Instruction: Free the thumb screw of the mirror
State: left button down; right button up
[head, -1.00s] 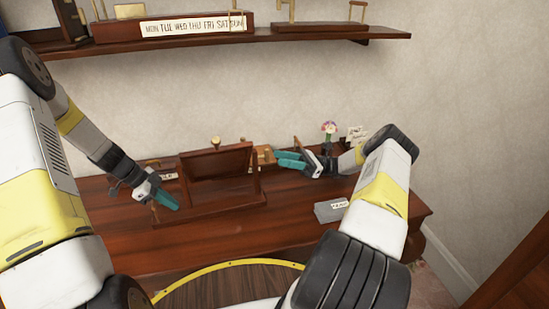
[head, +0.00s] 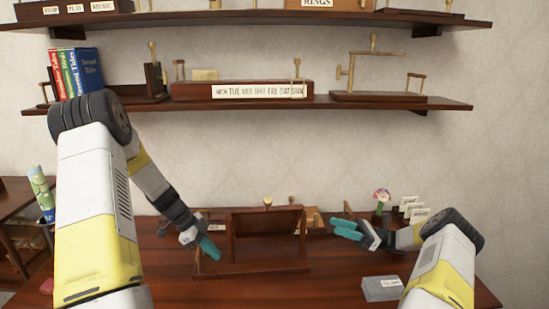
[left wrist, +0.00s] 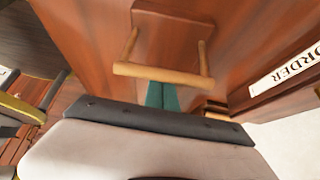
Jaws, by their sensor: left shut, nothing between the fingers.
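The mirror (head: 268,222) appears to be the dark wooden framed piece tilted on a stand at the middle of the table; its face is hard to make out. A small brass knob (head: 267,201) shows at its top edge; I cannot tell whether it is the thumb screw. My left gripper (head: 209,247) is shut and empty, just left of the stand. My right gripper (head: 347,229) looks open and empty, right of the mirror.
A grey block (head: 381,289) lies at the table's front right. A flower (head: 381,195) and small white cards (head: 415,211) stand at the back right. Shelves above hold a weekday box (head: 243,91), brass-fitted pieces and books (head: 77,72).

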pick_arm(q)
jog(key=shift+w+r, duration=0.1)
jog(key=shift+r, duration=2)
